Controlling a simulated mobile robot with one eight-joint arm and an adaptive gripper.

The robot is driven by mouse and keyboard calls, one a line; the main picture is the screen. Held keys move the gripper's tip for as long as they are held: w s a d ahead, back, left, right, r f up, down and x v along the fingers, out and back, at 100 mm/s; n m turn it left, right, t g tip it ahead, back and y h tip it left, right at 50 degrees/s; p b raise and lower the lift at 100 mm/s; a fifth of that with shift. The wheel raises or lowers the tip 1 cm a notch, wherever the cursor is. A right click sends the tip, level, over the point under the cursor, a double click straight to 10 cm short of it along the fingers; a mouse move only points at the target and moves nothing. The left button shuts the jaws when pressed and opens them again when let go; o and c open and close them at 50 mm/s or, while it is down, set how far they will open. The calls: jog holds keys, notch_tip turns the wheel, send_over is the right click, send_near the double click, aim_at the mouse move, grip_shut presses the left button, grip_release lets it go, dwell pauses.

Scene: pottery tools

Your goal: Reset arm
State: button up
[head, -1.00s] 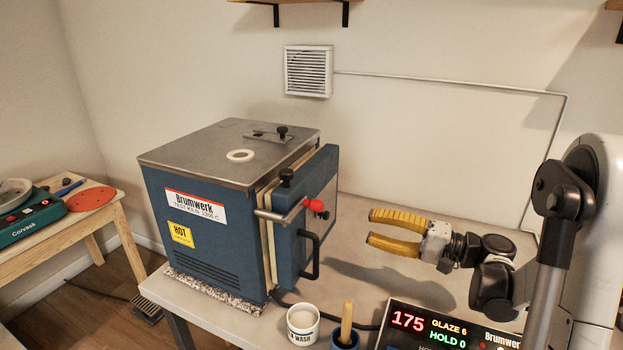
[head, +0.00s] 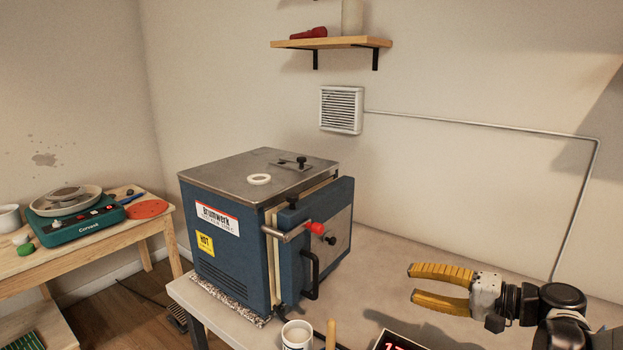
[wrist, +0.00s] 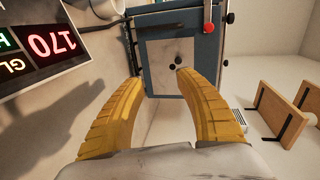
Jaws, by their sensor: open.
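My gripper (head: 412,284) is at the right of the head view, above the table, with its two yellow ribbed fingers apart and nothing between them. In the wrist view its fingers (wrist: 158,80) also stand apart and empty, pointing towards the kiln door. The blue kiln (head: 235,258) stands on the table to the left of my gripper, with clear space between them. Its front door (head: 330,250) carries a black handle and a red knob; I cannot tell whether it is fully closed.
A white pot (head: 297,335) and a controller display (head: 392,343) sit at the table's front edge; the display reads 170 in the wrist view (wrist: 48,45). A wall shelf (head: 332,43) hangs above. The tabletop behind my gripper is bare.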

jog(key=s+a+f+n+g+h, duration=0.2)
jog(key=s+a+g+h, duration=0.1)
jog(key=s+a+h, duration=0.55)
jog(key=s+d+f+n+t+h, duration=0.1)
jog(key=s+d+n+h, duration=0.3)
jog(key=s, duration=0.7)
jog(key=shift+s+d+f, duration=0.2)
jog(key=shift+s+d, duration=0.2)
jog(key=shift+d, duration=0.3)
jog(key=shift+d, duration=0.1)
